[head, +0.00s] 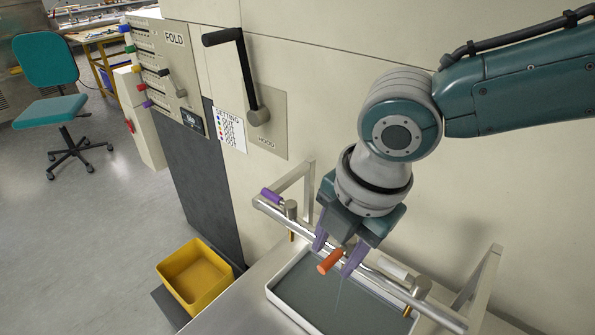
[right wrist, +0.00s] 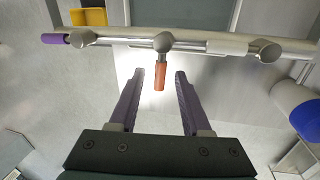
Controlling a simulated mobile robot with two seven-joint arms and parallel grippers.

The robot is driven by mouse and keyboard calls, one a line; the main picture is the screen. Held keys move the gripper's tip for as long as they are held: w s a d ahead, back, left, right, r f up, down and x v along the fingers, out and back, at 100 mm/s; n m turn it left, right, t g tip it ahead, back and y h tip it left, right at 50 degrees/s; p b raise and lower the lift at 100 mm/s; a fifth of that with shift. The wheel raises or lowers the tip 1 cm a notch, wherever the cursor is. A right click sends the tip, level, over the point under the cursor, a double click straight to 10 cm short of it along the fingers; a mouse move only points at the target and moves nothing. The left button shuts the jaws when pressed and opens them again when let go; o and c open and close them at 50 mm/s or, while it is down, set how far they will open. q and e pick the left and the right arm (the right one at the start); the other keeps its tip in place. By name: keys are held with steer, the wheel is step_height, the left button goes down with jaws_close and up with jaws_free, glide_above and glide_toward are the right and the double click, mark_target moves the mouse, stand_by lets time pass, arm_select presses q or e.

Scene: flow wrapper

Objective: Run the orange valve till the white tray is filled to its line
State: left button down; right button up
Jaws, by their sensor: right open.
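The orange valve (head: 330,261) has its handle sticking out from a metal pipe (head: 330,243), and it also shows in the right wrist view (right wrist: 160,77). My right gripper (head: 338,251) is open, its purple fingers on either side of the orange handle, with a gap on both sides in the right wrist view (right wrist: 159,74). The white tray (head: 279,291) lies below the pipe, with a flat dark grey surface inside. A thin pale streak drops from near the valve into it. I cannot make out the fill line. My left gripper is not in view.
The same pipe carries a purple valve (head: 271,195) at left and a white-handled one (head: 394,268) at right. A black-handled hood lever (head: 247,75) juts from the machine wall. Open floor lies at left.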

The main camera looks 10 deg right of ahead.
steer(key=shift+c, duration=0.3)
jaws_close()
stand_by(0.5)
steer(key=shift+w+a+m, duration=0.25)
steer(key=shift+m, duration=0.75)
steer(key=shift+w+a+m+h, duration=0.1)
steer(key=shift+w+m+h, duration=0.3)
steer(key=shift+m, duration=0.95)
steer(key=shift+w+a+m+h, duration=0.15)
steer(key=shift+w+m, duration=0.4)
steer(key=shift+m, duration=0.75)
steer(key=shift+w+m+h, duration=0.35)
steer(key=shift+w+m, duration=0.1)
steer(key=shift+m, duration=0.9)
steer(key=shift+w, duration=0.1)
